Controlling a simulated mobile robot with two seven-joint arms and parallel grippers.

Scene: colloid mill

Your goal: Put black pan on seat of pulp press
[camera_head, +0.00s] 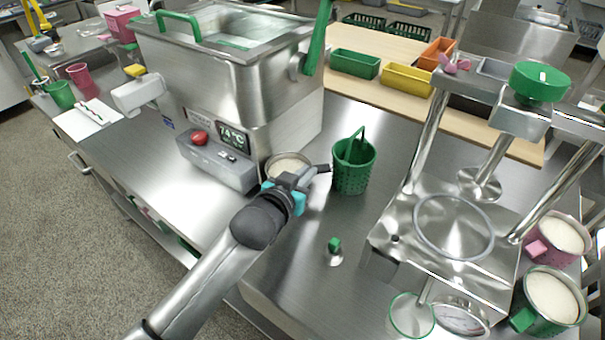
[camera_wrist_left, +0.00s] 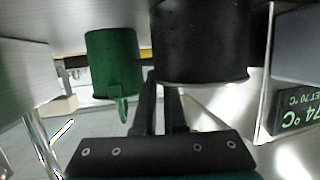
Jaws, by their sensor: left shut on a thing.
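The black pan (camera_wrist_left: 200,45) is large and close in the left wrist view. In the head view its round rim (camera_head: 268,170) shows beside the steel tank, with pale contents inside. My left gripper (camera_head: 312,174) is shut on the pan; the exact grip spot is partly hidden in the head view. Its fingers (camera_wrist_left: 157,105) also show in the wrist view, against the pan's near side. The pulp press (camera_head: 400,235) stands to the right, with a round ringed seat (camera_head: 455,228) under a steel press plate (camera_head: 480,184) and green knob (camera_head: 540,82). The seat looks empty. My right gripper is out of view.
A green perforated basket (camera_head: 352,172) stands between the pan and the press. A small green-handled item (camera_head: 335,250) lies in front. The steel tank (camera_head: 230,75) with its display is behind left.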

